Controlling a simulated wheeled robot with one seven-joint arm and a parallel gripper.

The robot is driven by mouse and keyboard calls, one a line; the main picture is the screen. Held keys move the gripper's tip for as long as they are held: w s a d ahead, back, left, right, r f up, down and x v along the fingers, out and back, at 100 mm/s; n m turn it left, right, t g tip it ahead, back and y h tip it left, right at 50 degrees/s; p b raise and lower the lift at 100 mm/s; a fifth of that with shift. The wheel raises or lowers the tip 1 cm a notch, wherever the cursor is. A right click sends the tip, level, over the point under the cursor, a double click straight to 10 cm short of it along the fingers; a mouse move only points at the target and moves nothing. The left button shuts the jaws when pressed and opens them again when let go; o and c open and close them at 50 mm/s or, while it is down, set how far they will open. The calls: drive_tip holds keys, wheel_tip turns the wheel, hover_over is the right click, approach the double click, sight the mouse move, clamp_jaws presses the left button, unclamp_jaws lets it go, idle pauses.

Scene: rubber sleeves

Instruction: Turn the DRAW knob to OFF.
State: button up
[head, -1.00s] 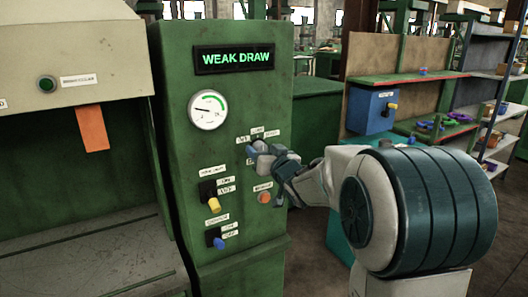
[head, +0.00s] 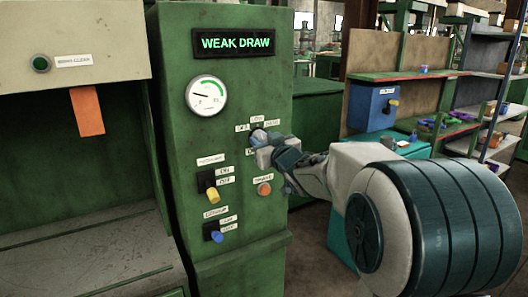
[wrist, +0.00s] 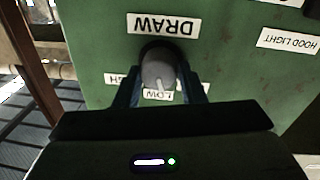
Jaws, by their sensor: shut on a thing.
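The DRAW knob (wrist: 157,68) is a grey round knob with a white pointer line on the green panel. In the wrist view, which shows the panel upside down, its pointer faces down toward the LOW label (wrist: 158,96). The HIGH label (wrist: 120,79) is partly hidden at the left; the OFF label (head: 242,128) shows in the head view, left of the knob. My gripper (wrist: 160,84) is shut on the knob, one blue finger on each side. In the head view my gripper (head: 266,152) covers most of the knob.
The display (head: 235,43) reads WEAK DRAW above a dial gauge (head: 206,95). Close below my gripper are an orange button (head: 264,189), a yellow-handled switch (head: 212,194) and a blue-handled switch (head: 216,236). A hood with an orange tag (head: 87,111) stands left.

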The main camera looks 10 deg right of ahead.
drive_tip(key=n+b, duration=0.3)
drive_tip(key=n, duration=0.1)
drive_tip(key=shift+f+b, duration=0.25)
drive_tip(key=shift+b, duration=0.15)
drive_tip(key=shift+r+n+y+b, duration=0.1)
drive_tip(key=shift+n+y+b, duration=0.3)
drive_tip(key=shift+n+b, duration=0.35)
drive_tip(key=shift+n, duration=0.25)
drive_tip(key=o, duration=1)
drive_tip(key=v, duration=1.4)
